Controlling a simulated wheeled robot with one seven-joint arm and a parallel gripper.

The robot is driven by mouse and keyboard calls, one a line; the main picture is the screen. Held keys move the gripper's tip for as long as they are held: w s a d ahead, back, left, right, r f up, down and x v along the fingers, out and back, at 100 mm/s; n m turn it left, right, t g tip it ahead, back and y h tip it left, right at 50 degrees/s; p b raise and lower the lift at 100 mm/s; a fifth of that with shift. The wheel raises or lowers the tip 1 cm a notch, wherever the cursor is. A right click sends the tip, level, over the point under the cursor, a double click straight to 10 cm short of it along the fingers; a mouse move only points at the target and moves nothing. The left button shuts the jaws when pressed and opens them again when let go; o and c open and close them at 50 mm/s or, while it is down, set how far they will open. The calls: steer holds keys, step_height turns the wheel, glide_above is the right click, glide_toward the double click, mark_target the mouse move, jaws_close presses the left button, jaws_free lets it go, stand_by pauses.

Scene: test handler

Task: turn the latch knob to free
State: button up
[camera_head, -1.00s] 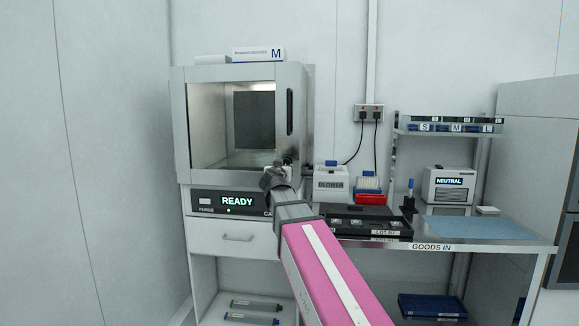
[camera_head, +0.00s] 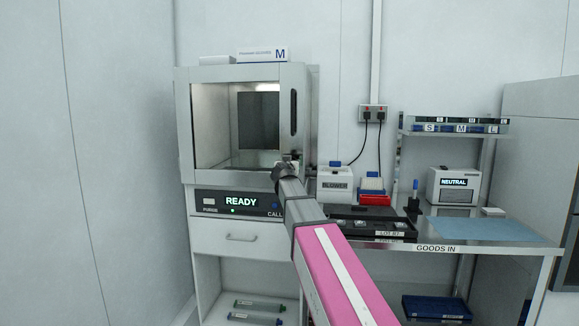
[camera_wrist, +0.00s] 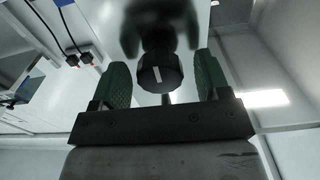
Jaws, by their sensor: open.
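The latch knob (camera_wrist: 160,72) is black and round with a short white mark on its face, tilted a little off upright. It shows in the wrist view between the two green fingers of my gripper (camera_wrist: 162,66). The fingers are open, with a visible gap on each side of the knob. In the head view my gripper (camera_head: 287,166) is at the lower right of the test handler's (camera_head: 183,130) front. My arm and gripper hide the knob there. The handler's display (camera_head: 241,202) reads READY.
A white blower box (camera_head: 335,186) and a dark tray (camera_head: 365,224) stand on the goods-in bench (camera_head: 437,249) to the right. A glove box (camera_head: 262,54) lies on top of the handler. A drawer (camera_head: 240,238) is shut below the display.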

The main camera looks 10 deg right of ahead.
steer(key=c, duration=0.9)
steer(key=shift+n, duration=0.4)
steer(key=n, duration=0.3)
steer(key=shift+n, duration=0.3)
steer(key=n, duration=0.4)
steer(key=shift+n, duration=0.3)
steer(key=n, duration=0.4)
steer(key=shift+n, duration=0.3)
steer(key=n, duration=0.4)
steer(key=shift+n, duration=0.3)
